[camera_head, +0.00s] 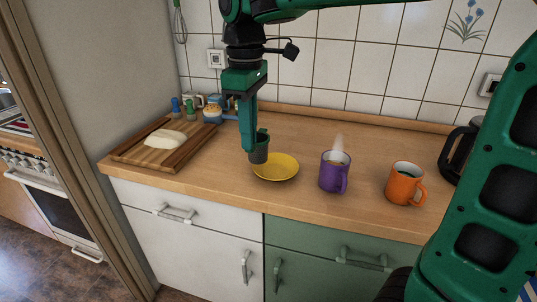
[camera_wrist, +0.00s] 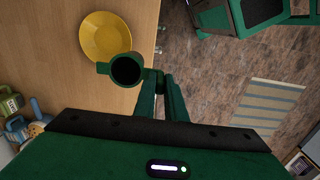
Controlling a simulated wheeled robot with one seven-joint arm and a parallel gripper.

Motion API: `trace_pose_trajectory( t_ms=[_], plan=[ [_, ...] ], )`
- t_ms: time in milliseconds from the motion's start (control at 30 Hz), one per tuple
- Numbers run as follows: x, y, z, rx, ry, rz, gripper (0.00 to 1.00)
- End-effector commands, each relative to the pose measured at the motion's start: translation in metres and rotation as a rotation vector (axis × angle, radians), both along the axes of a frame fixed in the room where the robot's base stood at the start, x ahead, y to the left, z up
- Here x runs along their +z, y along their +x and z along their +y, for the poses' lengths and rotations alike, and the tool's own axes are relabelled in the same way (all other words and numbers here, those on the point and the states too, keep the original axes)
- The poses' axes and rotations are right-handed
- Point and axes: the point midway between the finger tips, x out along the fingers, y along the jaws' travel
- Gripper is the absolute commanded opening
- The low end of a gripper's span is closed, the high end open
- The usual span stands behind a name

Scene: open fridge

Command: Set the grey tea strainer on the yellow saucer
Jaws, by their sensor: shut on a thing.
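The tea strainer (camera_head: 259,154) is a small dark grey cup with a green rim and grip. My gripper (camera_head: 256,137) points down and is shut on its grip. The strainer looks upright and hangs by the left edge of the yellow saucer (camera_head: 283,170), which lies on the wooden counter. In the wrist view the strainer (camera_wrist: 126,70) overlaps the rim of the saucer (camera_wrist: 92,42), and the fingertips (camera_wrist: 160,82) are beside it. The saucer is empty where visible. The gap between strainer and saucer is hard to judge.
A purple mug (camera_head: 331,175) stands just right of the saucer, then an orange mug (camera_head: 402,186) and a dark kettle (camera_head: 456,157). A cutting board (camera_head: 150,157) with dough (camera_head: 165,137) lies left. Small containers (camera_head: 212,111) stand behind it. Counter behind the saucer is clear.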

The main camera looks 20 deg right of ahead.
Motion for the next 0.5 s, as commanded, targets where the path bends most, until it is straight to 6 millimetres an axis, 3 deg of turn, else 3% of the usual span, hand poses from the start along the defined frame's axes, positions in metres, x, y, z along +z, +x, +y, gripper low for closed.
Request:
trace_pose_trajectory(
  t_ms=[300, 500],
  plan=[
    [-0.039, 0.041, -0.047, -0.002, -0.002, 0.003, 0.0],
    [-0.055, 0.058, -0.066, 0.003, 0.0, 0.001, 0.0]
  ],
)
